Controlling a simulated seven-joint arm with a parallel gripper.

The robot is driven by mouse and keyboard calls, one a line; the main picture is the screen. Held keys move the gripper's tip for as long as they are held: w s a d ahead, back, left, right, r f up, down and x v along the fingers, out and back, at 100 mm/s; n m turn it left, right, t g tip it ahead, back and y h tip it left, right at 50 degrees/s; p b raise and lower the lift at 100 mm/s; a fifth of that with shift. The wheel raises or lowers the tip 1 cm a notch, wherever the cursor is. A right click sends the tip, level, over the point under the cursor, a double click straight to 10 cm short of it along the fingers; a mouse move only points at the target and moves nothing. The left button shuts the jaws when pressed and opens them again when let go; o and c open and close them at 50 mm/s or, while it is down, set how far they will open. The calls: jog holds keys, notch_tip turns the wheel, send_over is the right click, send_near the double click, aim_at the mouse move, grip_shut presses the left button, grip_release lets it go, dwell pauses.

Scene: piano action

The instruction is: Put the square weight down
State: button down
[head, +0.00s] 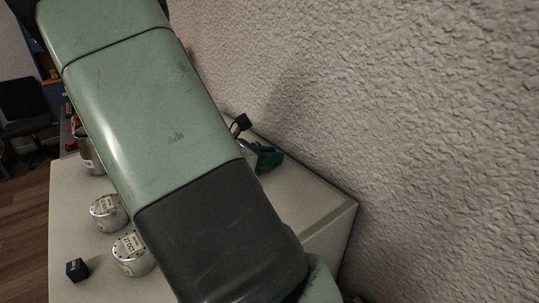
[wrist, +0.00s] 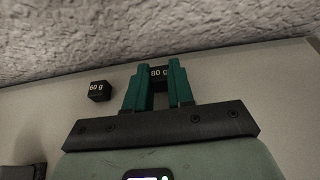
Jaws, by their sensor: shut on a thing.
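My gripper (wrist: 160,85) has green fingers shut on a black square weight (wrist: 159,72) marked "80 g". The fingers cover its sides, and only its labelled face shows between them. I cannot tell whether it touches the pale tabletop (wrist: 250,78) or hangs just above it. In the head view my gripper (head: 266,156) is partly hidden behind my arm, close to the wall side of the table. A second black square weight (wrist: 100,91), marked "60 g", stands apart to the left of the fingers in the wrist view.
Labelled metal tins (head: 132,254) and (head: 109,213) stand on the table's left side, with another container (head: 90,155) behind. A small black cube (head: 77,270) lies near the front left. The rough wall (head: 400,110) runs close along the right.

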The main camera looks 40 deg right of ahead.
jog(key=shift+f, duration=0.15)
jog(key=c, duration=1)
grip_release()
